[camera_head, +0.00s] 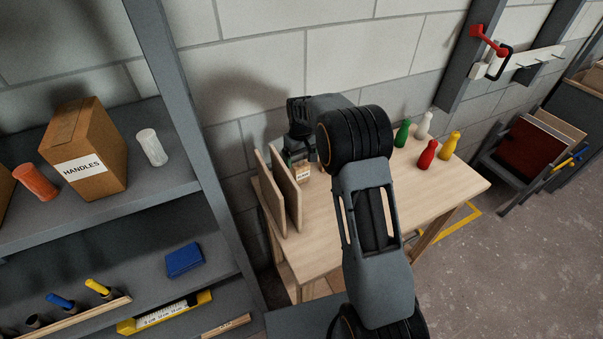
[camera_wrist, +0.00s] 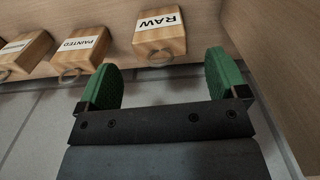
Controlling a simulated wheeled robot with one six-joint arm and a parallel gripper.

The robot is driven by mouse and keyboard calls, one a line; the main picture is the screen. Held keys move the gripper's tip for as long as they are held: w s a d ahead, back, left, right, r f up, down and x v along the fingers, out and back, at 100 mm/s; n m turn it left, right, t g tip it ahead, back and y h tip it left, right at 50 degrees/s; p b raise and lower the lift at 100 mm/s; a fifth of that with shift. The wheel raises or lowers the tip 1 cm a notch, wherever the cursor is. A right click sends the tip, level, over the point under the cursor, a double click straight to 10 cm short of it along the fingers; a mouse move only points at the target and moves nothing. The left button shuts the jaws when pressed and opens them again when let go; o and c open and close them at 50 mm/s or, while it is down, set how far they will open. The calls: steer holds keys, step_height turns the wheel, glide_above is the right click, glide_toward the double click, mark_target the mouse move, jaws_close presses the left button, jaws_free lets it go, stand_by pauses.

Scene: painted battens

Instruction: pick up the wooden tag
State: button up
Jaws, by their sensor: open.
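Several wooden tags with white labels and metal rings show in the wrist view. The one marked RAW (camera_wrist: 146,43) lies ahead of my gripper (camera_wrist: 163,82), roughly in line with the gap between its green fingertips. My gripper is open and nothing is between the fingers. A tag marked PAINTED (camera_wrist: 80,52) is left of it, and another tag (camera_wrist: 22,52) is at the far left with its label partly cut off. In the head view one labelled wooden piece (camera_head: 303,174) shows beside my wrist on the wooden table (camera_head: 345,243); my arm hides much there.
Two upright wooden boards (camera_head: 286,190) stand close by the wrist at the table's left end; a wooden wall (camera_wrist: 280,60) rises right of the fingers. Green (camera_head: 402,134), white, red and yellow pins stand on the table's right side. A grey shelf (camera_head: 200,190) is at left.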

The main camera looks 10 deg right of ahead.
mark_target(301, 165)
steer(key=shift+f+p, duration=0.95)
steer(key=shift+f, duration=1.65)
steer(key=c, duration=1)
